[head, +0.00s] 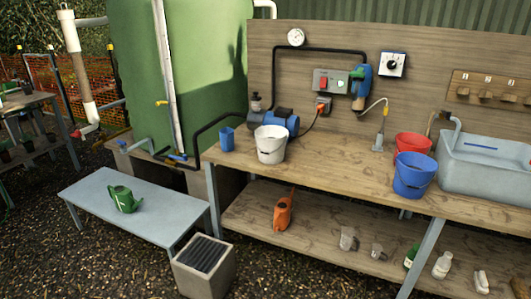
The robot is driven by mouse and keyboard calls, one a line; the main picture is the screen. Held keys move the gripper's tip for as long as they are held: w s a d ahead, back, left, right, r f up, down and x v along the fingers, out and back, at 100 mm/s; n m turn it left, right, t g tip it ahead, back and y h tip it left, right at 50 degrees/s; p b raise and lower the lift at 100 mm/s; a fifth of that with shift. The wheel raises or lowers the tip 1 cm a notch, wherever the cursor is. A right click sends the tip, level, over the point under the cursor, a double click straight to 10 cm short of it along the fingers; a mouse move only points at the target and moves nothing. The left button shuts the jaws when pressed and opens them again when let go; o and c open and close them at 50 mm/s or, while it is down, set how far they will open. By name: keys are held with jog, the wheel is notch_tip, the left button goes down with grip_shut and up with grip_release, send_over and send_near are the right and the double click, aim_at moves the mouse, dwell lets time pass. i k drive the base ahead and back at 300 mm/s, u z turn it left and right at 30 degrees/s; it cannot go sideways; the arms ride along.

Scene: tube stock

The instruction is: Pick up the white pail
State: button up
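The white pail (271,146) stands upright on the wooden workbench, near its left end. Its handle hangs across its front. A blue cup (227,139) stands to its left, and a blue pump (281,121) is close behind it. My gripper is not in view.
A blue bucket (413,176) and a red bucket (412,146) stand near the bench's right, beside a grey sink (485,165). A low grey table (160,222) holds a green watering can (124,199). A box with a slatted top (205,265) stands on the gravel. The bench between pail and buckets is mostly clear.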

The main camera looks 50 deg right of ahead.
aim_at(271, 140)
jog(key=z, duration=0.05)
jog(key=i, duration=1)
jog(key=u, duration=0.15)
jog(key=k, duration=0.9)
jog(key=z, duration=0.2)
jog(key=i, duration=0.65)
jog(key=u, duration=0.05)
